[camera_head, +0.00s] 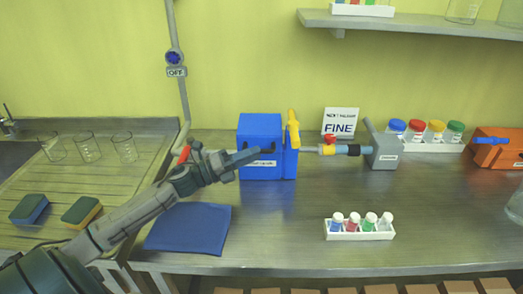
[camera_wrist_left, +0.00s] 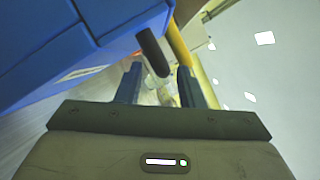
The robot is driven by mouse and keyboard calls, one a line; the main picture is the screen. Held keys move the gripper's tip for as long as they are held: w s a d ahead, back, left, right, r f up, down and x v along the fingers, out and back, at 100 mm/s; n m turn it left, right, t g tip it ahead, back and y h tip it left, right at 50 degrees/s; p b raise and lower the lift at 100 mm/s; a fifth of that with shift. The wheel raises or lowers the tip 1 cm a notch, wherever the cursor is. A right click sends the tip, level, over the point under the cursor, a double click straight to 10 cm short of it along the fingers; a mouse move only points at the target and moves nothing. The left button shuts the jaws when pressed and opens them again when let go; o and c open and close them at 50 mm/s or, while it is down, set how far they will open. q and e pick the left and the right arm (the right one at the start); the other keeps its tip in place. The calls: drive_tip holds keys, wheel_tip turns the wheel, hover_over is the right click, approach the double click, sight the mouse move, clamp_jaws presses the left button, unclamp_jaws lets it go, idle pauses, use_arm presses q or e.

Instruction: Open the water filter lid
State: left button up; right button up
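The blue box (camera_head: 260,130), which I take for the water filter, stands on the counter against the back wall. A small white label is on its front, too small to read. A yellow lever (camera_head: 293,128) stands up at its right side. My left gripper (camera_head: 245,159) is in front of the box. In the left wrist view the blue box (camera_wrist_left: 70,40) fills the upper left. There the gripper (camera_wrist_left: 159,76) has its fingers apart, with the end of a dark bar handle (camera_wrist_left: 152,50) showing between the fingertips, not clasped. My right gripper is out of view.
A pipe with coloured bands and a red valve (camera_head: 329,140) joins the box to a grey unit (camera_head: 381,148). A white rack of small bottles (camera_head: 345,236) stands at the front. A blue cloth (camera_head: 188,228) lies under my left arm.

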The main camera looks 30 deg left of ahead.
use_arm(q)
drive_tip(key=shift+w+d+r+p, duration=0.4)
drive_tip(key=shift+w+d, duration=0.05)
drive_tip(key=shift+w, duration=0.1)
drive_tip(key=shift+p+x, duration=0.35)
drive_tip(key=shift+x, duration=0.5)
drive_tip(key=shift+f, duration=0.2)
